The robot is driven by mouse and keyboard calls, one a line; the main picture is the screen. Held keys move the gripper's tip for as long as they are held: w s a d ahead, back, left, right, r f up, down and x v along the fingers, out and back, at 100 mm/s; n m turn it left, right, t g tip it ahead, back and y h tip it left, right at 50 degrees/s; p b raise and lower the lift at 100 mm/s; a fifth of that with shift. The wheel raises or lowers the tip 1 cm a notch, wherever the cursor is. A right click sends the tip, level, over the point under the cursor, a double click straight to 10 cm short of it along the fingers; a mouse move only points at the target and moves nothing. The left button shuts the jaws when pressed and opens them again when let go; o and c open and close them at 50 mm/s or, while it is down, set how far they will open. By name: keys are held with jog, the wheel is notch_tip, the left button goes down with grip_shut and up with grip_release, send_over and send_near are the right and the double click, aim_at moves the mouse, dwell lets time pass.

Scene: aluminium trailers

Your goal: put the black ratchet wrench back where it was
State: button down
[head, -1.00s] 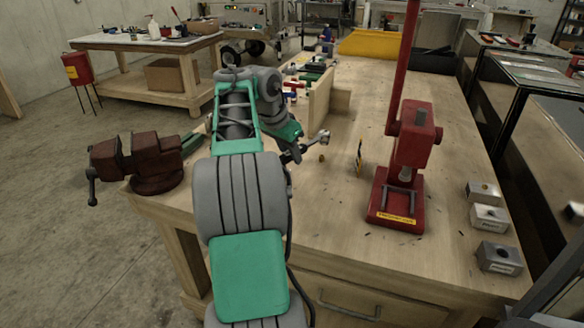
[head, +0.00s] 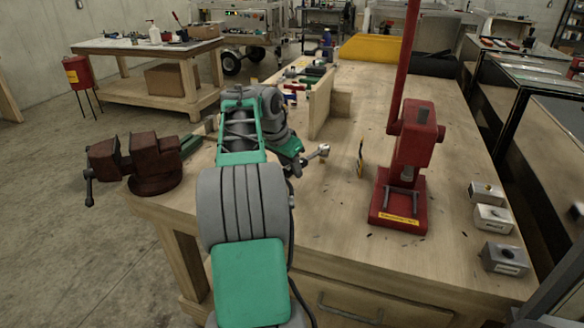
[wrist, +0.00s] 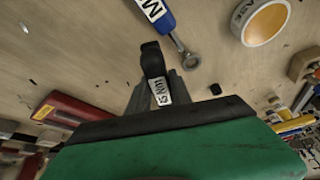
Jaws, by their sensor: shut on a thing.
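My gripper (wrist: 158,88) is shut on the black ratchet wrench (wrist: 151,58) in the wrist view. The wrench's black end and a white label marked MM show between the fingers; the rest is hidden by the gripper. In the head view my gripper (head: 296,168) is low over the wooden bench, left of the red press. A bright metal end (head: 318,153) sticks out to its right, apparently part of the held wrench. I cannot tell whether the wrench touches the bench.
The red press (head: 400,180) stands to the right, a wooden divider (head: 320,103) behind, a vise (head: 150,165) at left.

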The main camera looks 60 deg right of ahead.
jog(key=c, duration=1.2)
grip_release()
jog(key=shift+o, duration=0.2)
jog(key=shift+r, duration=0.1)
jog(key=shift+r+p, duration=0.3)
jog(key=shift+r, duration=0.05)
jog(key=p+v, duration=0.5)
jog(key=v, duration=0.7)
jog(key=w+a+n+t, duration=0.1)
jog(key=w+a+n, duration=0.35)
jog(key=a, duration=0.25)
jog(key=w+a+f+n+t, duration=0.1)
jog(key=w+a+f+n, duration=0.15)
jog(key=a, duration=0.55)
jog(key=w+a+f+n+t, duration=0.1)
jog(key=w+a+f+n, duration=0.2)
jog(key=a, duration=0.6)
jog(key=s+a+f+n+y, duration=0.1)
jog(key=s+a+f+n, duration=0.1)
jog(key=a, duration=0.5)
jog(key=s+a+f+n+y, duration=0.2)
jog(key=a+f+n, duration=0.3)
jog(key=a, duration=0.3)
jog(key=s+a+f+n+y, duration=0.1)
jog(key=s+a+f+n, duration=0.2)
jog(key=a, duration=0.5)
jog(key=shift+s+a+n+t, duration=0.25)
jog(key=shift+s+n+t, duration=0.15)
jog(key=shift+s+n, duration=0.1)
